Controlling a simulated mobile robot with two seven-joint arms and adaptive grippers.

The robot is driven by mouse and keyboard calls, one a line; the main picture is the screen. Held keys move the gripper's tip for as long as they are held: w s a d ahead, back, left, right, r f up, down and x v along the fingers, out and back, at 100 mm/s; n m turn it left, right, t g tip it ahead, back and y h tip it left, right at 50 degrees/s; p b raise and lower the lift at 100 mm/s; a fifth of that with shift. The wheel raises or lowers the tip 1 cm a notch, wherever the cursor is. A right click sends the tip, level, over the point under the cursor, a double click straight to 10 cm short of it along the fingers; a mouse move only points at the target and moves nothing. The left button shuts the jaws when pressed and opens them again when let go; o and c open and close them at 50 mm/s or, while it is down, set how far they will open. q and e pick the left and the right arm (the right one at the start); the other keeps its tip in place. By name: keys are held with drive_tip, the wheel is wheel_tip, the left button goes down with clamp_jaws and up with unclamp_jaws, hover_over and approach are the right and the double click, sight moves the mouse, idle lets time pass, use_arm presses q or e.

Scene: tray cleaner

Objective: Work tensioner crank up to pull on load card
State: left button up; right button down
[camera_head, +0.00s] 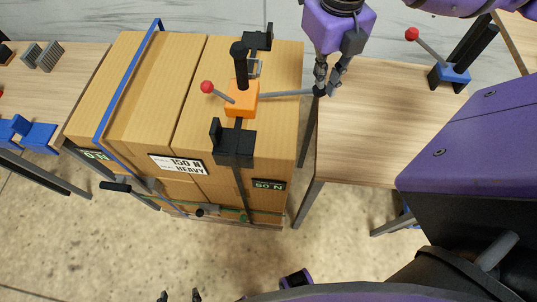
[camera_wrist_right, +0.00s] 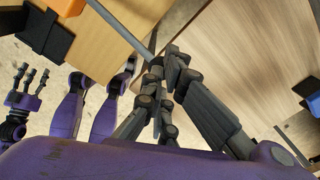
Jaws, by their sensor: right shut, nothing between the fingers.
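The orange tensioner (camera_head: 241,99) sits on top of the right-hand carton on a dark strap. It has an upright black handle and a red-knobbed lever (camera_head: 207,87). Its grey crank rod (camera_head: 285,94) points right, ending in a dark knob at my right gripper (camera_head: 327,88). In the right wrist view the rod (camera_wrist_right: 166,22) runs up to the fingertips (camera_wrist_right: 165,62). That gripper is shut, its fingertips beside the rod's end; contact is unclear. A white card (camera_head: 178,164) reads "150 N HEAVY"; a dark card (camera_head: 268,185) shows an "N" value, its digit unclear. My left gripper (camera_head: 180,296) is open and empty at the bottom edge.
Two large cartons (camera_head: 160,60) stand side by side, with a blue strap (camera_head: 125,85) over the left one. A wooden table (camera_head: 370,135) on the right carries a blue-based device with a red-knobbed lever (camera_head: 412,34). Another table (camera_head: 75,85) stands at left. Floor in front is clear.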

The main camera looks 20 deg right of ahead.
drive_tip(key=shift+f, duration=0.3)
drive_tip(key=shift+d+f+b, duration=0.1)
drive_tip(key=shift+f+b, duration=0.25)
use_arm(q)
drive_tip(key=shift+s+f, duration=0.2)
drive_tip(key=shift+f, duration=0.25)
